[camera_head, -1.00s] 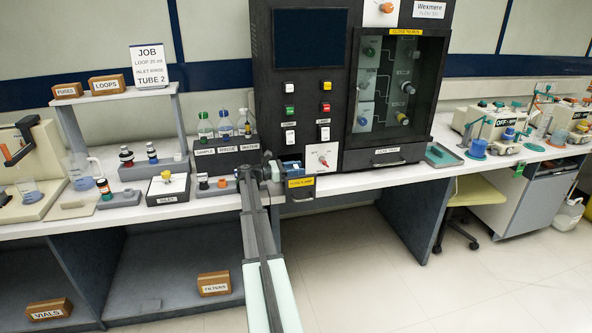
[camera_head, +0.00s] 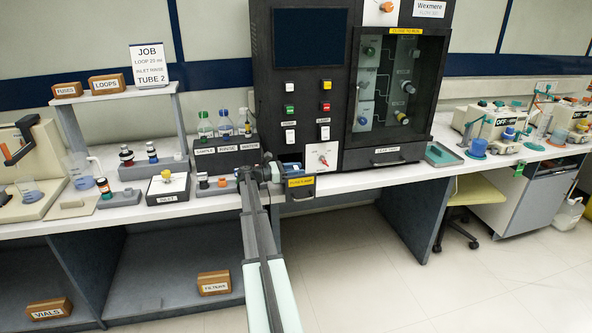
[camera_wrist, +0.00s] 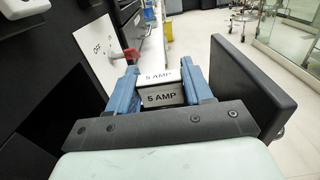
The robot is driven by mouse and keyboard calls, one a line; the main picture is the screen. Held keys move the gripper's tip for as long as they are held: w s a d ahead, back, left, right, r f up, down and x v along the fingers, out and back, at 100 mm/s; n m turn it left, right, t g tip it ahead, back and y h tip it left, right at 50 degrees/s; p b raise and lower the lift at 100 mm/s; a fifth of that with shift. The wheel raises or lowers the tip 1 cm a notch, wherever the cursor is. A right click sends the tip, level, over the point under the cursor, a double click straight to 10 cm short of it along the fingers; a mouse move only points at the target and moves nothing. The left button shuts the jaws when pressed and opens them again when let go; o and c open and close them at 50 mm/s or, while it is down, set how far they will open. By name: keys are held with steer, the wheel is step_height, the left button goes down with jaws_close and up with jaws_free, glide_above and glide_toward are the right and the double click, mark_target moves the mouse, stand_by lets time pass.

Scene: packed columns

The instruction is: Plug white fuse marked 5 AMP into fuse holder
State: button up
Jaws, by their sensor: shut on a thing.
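The white fuse (camera_wrist: 162,98), with 5 AMP printed on two faces, sits between the blue fingers of my gripper (camera_wrist: 161,76) in the wrist view. The gripper is shut on it. In the head view my gripper (camera_head: 272,171) is at the lower front of the dark instrument, beside a small dark drawer-like unit with a yellow label (camera_head: 300,182). The fuse is too small to make out there. I cannot clearly identify the fuse holder's opening, and the fuse's far end is hidden, so I cannot tell whether it touches anything.
A white switch plate with a red knob (camera_wrist: 131,53), marked OFF, is close left of the fingers. A dark upright slab (camera_wrist: 250,88) stands close on the right. Bottles (camera_head: 226,125) and a small tray (camera_head: 215,188) stand left of my gripper. The floor (camera_head: 370,280) in front is clear.

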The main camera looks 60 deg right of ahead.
steer(key=shift+f, duration=1.15)
steer(key=o, duration=1.1)
steer(key=v, duration=1.4)
steer(key=shift+s, duration=0.1)
